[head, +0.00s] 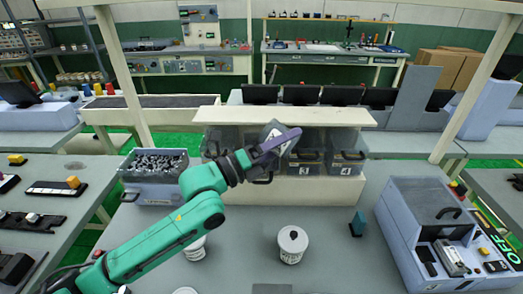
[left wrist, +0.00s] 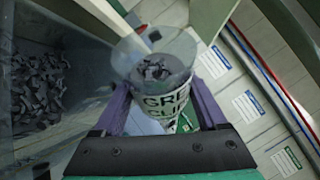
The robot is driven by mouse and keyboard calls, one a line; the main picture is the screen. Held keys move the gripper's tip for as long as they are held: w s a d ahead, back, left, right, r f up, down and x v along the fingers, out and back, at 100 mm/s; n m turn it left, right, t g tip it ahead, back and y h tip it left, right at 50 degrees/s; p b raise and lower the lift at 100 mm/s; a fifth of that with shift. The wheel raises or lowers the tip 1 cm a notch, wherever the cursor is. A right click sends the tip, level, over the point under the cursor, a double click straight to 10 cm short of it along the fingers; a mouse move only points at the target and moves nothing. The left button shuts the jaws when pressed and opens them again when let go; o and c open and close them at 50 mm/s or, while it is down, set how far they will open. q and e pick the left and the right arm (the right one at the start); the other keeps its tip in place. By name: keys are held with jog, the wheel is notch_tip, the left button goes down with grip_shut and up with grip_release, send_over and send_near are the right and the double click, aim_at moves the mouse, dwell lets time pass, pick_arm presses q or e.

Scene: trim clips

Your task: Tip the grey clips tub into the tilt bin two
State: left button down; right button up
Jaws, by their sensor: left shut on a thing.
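My left gripper (head: 277,143) has purple fingers and is raised in front of the row of tilt bins. It is shut on the grey clips tub (head: 270,130), which looks tilted. In the left wrist view the tub (left wrist: 166,98) sits between both fingers (left wrist: 160,108), with part of a "GREY CLIPS" label showing and grey clips inside. Bins three (head: 305,168) and four (head: 347,168) show their numbers. The bins left of them, among them where bin two would be, are partly hidden by my arm and gripper, and their numbers cannot be read. My right gripper is not in view.
A bin heaped with grey pieces (head: 155,178) stands left of the rack. White tubs stand on the table (head: 330,270), one in front (head: 293,245) and one beside my arm (head: 196,250). A teal block (head: 357,224) and a blue-grey machine (head: 425,215) are at right.

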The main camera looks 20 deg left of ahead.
pick_arm(q)
jog(key=shift+r, duration=0.1)
dwell(0.3)
jog(key=shift+r+n, duration=0.15)
jog(key=shift+n, duration=0.15)
dwell(0.4)
jog(key=shift+t+b, duration=0.3)
jog(key=shift+r+n, duration=0.15)
jog(key=shift+n, duration=0.15)
jog(key=shift+a+r+n+t, duration=0.1)
jog(key=shift+r+n+t, duration=0.05)
jog(key=shift+n+t, duration=0.2)
dwell(0.4)
